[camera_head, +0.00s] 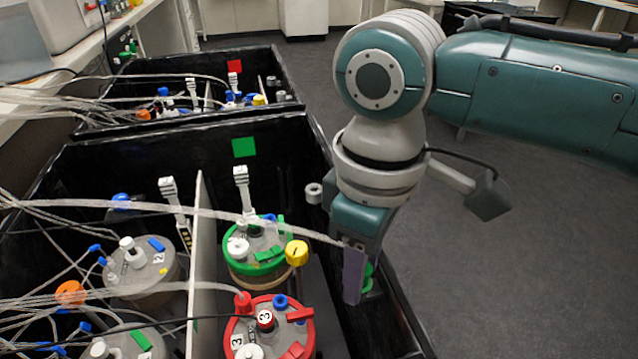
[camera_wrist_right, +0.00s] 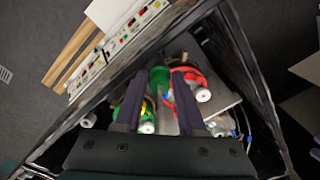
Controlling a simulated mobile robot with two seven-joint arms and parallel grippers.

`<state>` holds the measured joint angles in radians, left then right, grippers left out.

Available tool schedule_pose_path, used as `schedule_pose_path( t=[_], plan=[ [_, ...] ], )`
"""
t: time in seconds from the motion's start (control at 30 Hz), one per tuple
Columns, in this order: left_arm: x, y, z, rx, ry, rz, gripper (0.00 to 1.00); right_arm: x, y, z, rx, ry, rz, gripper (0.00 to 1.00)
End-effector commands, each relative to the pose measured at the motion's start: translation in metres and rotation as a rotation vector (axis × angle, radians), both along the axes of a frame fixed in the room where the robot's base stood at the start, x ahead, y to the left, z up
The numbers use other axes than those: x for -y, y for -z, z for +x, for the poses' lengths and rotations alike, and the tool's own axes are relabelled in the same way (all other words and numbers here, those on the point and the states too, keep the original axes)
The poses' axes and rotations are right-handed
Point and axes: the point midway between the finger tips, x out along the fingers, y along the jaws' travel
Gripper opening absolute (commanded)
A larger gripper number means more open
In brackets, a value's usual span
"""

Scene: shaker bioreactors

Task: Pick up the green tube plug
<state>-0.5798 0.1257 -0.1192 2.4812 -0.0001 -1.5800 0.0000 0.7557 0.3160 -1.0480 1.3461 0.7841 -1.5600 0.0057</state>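The green tube plug (camera_head: 368,279) shows in the head view at the right wall of the black bin, partly hidden behind a finger of my right gripper (camera_head: 355,272). In the right wrist view the green plug (camera_wrist_right: 160,77) lies between the tips of the right gripper's (camera_wrist_right: 158,76) two dark fingers. The fingers are apart, and narrow gaps seem to show beside the plug. Whether either finger touches it is hard to tell. My left gripper is not in view.
The near black bin holds a green-lidded bioreactor (camera_head: 258,252) and a red-lidded one (camera_head: 270,328), with tubes running left. A white divider (camera_head: 200,260) stands left of them. A white plug (camera_head: 314,193) is at the bin's right side. The floor (camera_head: 520,270) at right is clear.

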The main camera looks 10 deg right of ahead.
Motion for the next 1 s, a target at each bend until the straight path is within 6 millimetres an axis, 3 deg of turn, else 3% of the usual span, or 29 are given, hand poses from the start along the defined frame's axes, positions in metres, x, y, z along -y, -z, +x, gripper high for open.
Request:
schedule_pose_path(
  t=[0.23,0.57,1.0],
  plan=[
    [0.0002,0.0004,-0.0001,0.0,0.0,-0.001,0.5,-0.0003,0.0018,-0.0002,0.0,-0.001,0.0,0.38],
    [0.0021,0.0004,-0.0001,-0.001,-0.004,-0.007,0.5,-0.0003,0.0015,-0.0002,0.0,-0.001,0.0,0.01],
    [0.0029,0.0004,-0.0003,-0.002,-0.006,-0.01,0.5,-0.0004,0.0012,-0.0002,0.0,-0.001,0.001,0.0]
  ],
)
